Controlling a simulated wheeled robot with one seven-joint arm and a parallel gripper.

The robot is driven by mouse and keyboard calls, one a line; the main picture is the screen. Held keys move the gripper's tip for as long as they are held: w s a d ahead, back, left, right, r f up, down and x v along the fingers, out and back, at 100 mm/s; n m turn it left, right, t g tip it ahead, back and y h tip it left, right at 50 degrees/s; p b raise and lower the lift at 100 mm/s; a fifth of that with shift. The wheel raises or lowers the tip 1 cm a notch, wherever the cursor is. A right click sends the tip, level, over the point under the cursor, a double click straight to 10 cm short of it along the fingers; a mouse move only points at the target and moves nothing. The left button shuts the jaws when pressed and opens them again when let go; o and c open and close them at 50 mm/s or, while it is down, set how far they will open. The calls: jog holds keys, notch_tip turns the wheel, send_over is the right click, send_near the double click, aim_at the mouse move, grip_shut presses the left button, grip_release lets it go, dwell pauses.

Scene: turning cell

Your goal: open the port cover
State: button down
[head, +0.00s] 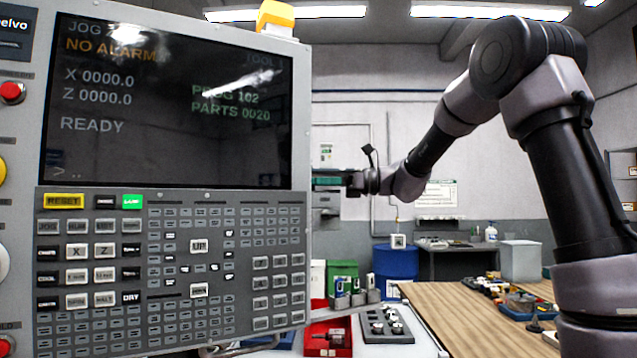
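The control panel (304,250) of the machine fills the left half of the head view, with a lit screen (170,100) above rows of keys. I cannot make out a port cover on the part of it that shows. My gripper (328,181) is at the panel's right edge, about level with the bottom of the screen. Its fingertips look to be beside or behind that edge. Whether they touch anything, and how far apart they are, I cannot tell.
A wooden bench (470,318) with small tools is at the lower right. A grey tray (388,325), a red bin (328,338) and a blue drum (396,266) stand below my arm. Wall signs hang behind. Open air lies right of the panel, under my arm.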

jog(key=c, duration=1)
grip_release()
jog(key=shift+d, duration=0.15)
jog(key=d, duration=1)
jog(key=shift+s+d, duration=0.2)
jog(key=shift+d, duration=0.1)
jog(key=shift+s, duration=0.1)
